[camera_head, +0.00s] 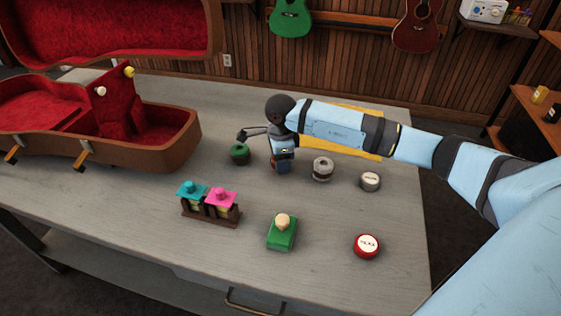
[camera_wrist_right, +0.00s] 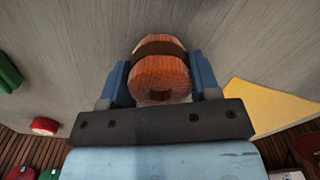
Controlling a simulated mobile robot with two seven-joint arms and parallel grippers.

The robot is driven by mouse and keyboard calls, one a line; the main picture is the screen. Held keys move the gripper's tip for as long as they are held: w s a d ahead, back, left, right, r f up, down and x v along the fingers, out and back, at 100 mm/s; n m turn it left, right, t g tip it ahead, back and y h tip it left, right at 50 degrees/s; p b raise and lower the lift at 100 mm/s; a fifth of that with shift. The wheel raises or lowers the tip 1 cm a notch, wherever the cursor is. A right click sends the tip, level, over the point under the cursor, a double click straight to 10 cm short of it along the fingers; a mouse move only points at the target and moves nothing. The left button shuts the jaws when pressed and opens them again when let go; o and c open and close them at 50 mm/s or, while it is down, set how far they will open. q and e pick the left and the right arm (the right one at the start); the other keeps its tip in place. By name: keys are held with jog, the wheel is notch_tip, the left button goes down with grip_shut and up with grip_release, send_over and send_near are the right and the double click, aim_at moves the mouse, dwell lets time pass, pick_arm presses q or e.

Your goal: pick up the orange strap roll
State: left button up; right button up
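The orange strap roll (camera_wrist_right: 160,75) shows in the right wrist view, ribbed orange-brown with a dark band. It lies between the two blue fingers of my right gripper (camera_wrist_right: 160,72), which sit against its sides with no clear gap. In the head view my right gripper (camera_head: 283,150) points down at the middle of the table. Only a small orange part of the roll (camera_head: 285,168) shows below the fingers, at about table height. Whether it is off the table cannot be told. My left gripper is not in view.
On the table (camera_head: 330,260), a green roll (camera_head: 240,155) is left of the gripper; a grey roll (camera_head: 322,169) and a round tin (camera_head: 370,181) are right. A green block (camera_head: 282,235), red tin (camera_head: 367,246) and bottle rack (camera_head: 210,212) are nearer. An open red-lined case (camera_head: 150,150) fills the left.

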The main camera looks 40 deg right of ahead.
jog(key=shift+c, duration=0.8)
